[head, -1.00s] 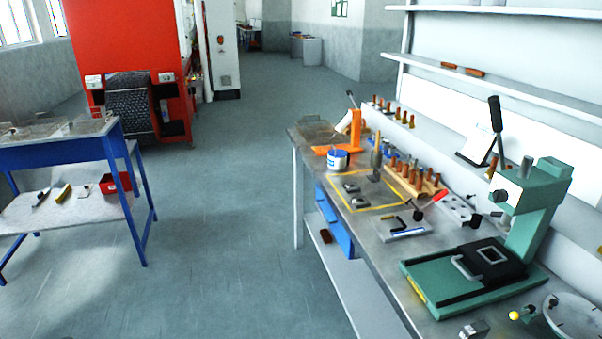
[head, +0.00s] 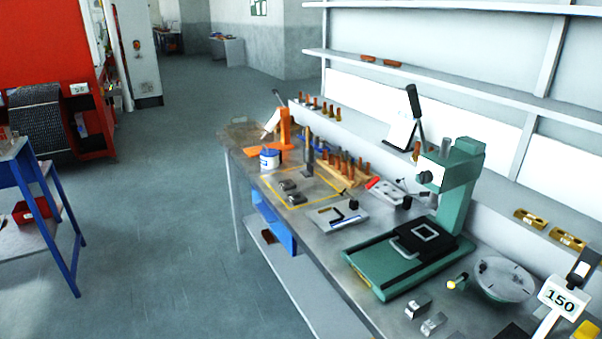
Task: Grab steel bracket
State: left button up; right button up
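No part is clearly marked as the steel bracket. Two small grey metal pieces, one a far piece (head: 288,186) and one a near piece (head: 297,199), lie inside a yellow outlined area on the workbench (head: 318,238). Two more small shiny metal pieces, a rear piece (head: 418,306) and a front piece (head: 433,323), sit at the bench's front edge, near the green press (head: 452,195). At this size I cannot tell which of these is a bracket. Neither of my grippers is in view.
A blue-and-white tin (head: 270,159), an orange stand (head: 285,130) and a rack of wooden-handled tools (head: 345,170) stand on the bench. A round grey dish (head: 505,280) and a "150" sign (head: 560,300) are at right. The floor (head: 160,230) left of the bench is clear.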

aim_at(309, 172)
jog(key=i+j+z, duration=0.15)
jog(key=z, duration=0.7)
jog(key=i+j+z, duration=0.2)
jog(key=j, duration=0.15)
jog(key=i+j+z, duration=0.2)
jog(key=j+z, duration=0.2)
jog(key=j, duration=0.3)
jog(key=i+j+z, duration=0.2)
jog(key=j, duration=0.15)
jog(key=i+j, duration=0.1)
jog(key=j, duration=0.95)
jog(key=i+j+z, duration=0.1)
jog(key=j, duration=0.9)
